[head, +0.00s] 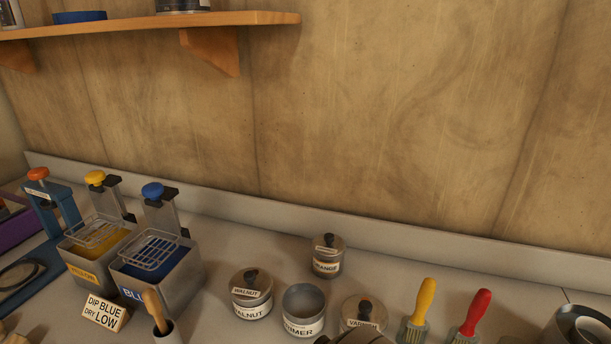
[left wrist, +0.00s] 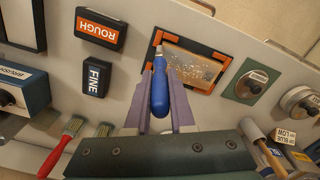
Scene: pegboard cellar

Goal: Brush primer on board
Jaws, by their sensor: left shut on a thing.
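My left gripper (left wrist: 161,82) is shut on a blue-handled tool (left wrist: 159,92) in the left wrist view. A narrow pale metal end shows beyond the handle; I cannot make out bristles. The tool's far end overlaps a brown speckled board (left wrist: 196,68) with orange corner pieces; I cannot tell whether they touch. In the head view the open primer tin (head: 304,308), its label partly cut off, stands on the bench with a grey inside. My right gripper is in neither view.
Walnut (head: 251,292), orange (head: 328,256) and varnish (head: 363,312) tins stand around the primer. Yellow (head: 421,310) and red (head: 472,312) brushes stand at right. Yellow (head: 97,262) and blue (head: 170,283) dip tanks are at left. Rough (left wrist: 101,29) and fine (left wrist: 97,78) blocks lie near the board.

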